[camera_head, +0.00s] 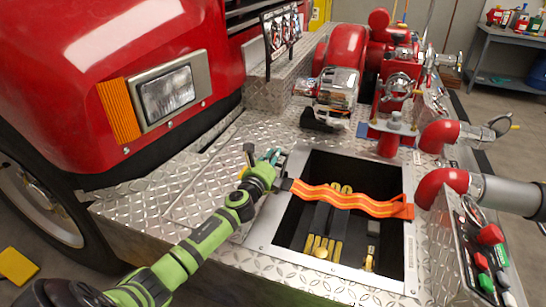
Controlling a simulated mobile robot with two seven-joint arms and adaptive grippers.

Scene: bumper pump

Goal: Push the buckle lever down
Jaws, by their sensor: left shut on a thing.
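An orange strap (345,199) with yellow stripes runs across the open compartment in the diamond-plate deck. Its left end meets a small dark buckle (286,184) on the compartment's left rim. My left arm is green and reaches in from the lower left. My left gripper (270,158) is at the buckle's upper left, just outside the compartment, shut on a small grey part that appears to be the buckle lever (280,160). The fingers and wrist partly hide this part, so its exact tilt cannot be told. My right gripper is not in view.
The open compartment (262,236) holds dark straps with yellow ends. A small dark post (249,152) stands left of my gripper. Red pump machinery (395,85) stands behind, red pipes (442,185) and a control panel (484,260) at right. The deck at left (180,195) is clear.

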